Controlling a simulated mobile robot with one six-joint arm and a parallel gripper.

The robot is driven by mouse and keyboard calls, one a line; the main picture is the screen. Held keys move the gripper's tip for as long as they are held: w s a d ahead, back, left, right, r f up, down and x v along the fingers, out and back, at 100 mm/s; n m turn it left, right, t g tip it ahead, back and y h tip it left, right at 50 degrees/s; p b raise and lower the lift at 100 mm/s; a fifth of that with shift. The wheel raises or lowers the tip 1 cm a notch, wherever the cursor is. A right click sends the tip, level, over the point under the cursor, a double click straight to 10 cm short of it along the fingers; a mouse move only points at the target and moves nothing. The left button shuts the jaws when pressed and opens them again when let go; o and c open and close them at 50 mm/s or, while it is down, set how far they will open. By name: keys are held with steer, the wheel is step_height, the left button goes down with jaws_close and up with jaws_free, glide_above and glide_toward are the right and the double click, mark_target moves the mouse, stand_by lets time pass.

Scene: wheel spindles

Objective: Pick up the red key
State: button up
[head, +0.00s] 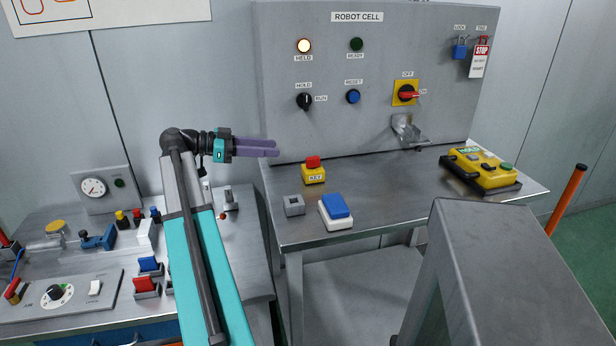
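A small red piece (313,161) stands on top of a yellow block (314,176) on the steel bench, below the control panel.
A grey block with a dark recess (293,205) and a blue-and-white block (336,211) sit in front of the yellow block. A yellow pendant (483,169) lies at the right. The control panel (360,125) rises behind. A cluttered bench stands left.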

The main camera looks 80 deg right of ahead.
step_height(320, 180, down, 4)
steer(key=b, duration=0.3)
steer(key=shift+f, duration=0.15)
glide_toward(312, 167)
steer(key=shift+s+d+f, duration=0.1)
steer(key=shift+s+d, duration=0.7)
steer(key=shift+s, duration=0.25)
steer(key=shift+s+d+f, duration=0.1)
steer(key=shift+s+d, duration=0.65)
steer(key=shift+s, duration=0.3)
steer(key=shift+s, duration=0.1)
steer(key=shift+r+p+x, duration=0.2)
steer(key=shift+p+x, duration=0.1)
steer(key=shift+x, duration=2.25)
jaws_close()
